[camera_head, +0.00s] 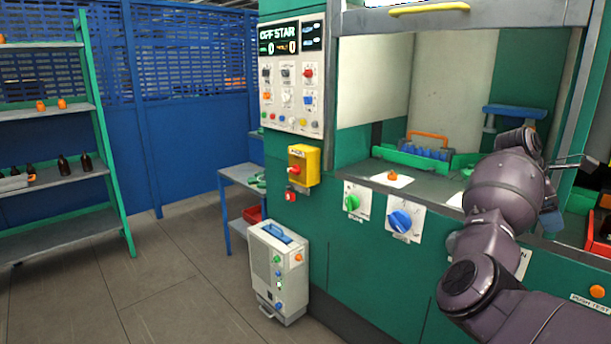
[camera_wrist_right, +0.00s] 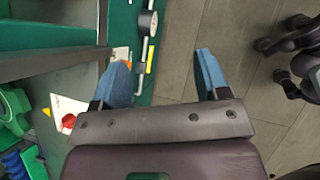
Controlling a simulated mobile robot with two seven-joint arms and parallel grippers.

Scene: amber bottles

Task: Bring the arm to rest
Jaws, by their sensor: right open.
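My right arm (camera_head: 505,190) comes in from the lower right in the head view and bends up in front of the green machine. Its dark wrist is by the machine's opening. A blue fingertip shows past the arm there, and most of the gripper is hidden behind it. In the right wrist view my right gripper (camera_wrist_right: 164,75) has its two blue fingers wide apart. Nothing is between them; the green machine front and the grey floor show beyond. My left gripper is in neither view.
The green machine (camera_head: 380,275) has knobs and a ledge with a green crate (camera_head: 412,158) of blue items. A grey box (camera_head: 278,270) stands on the floor before it. A shelf (camera_head: 60,180) with dark bottles is at left. Open floor (camera_head: 160,290) lies between.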

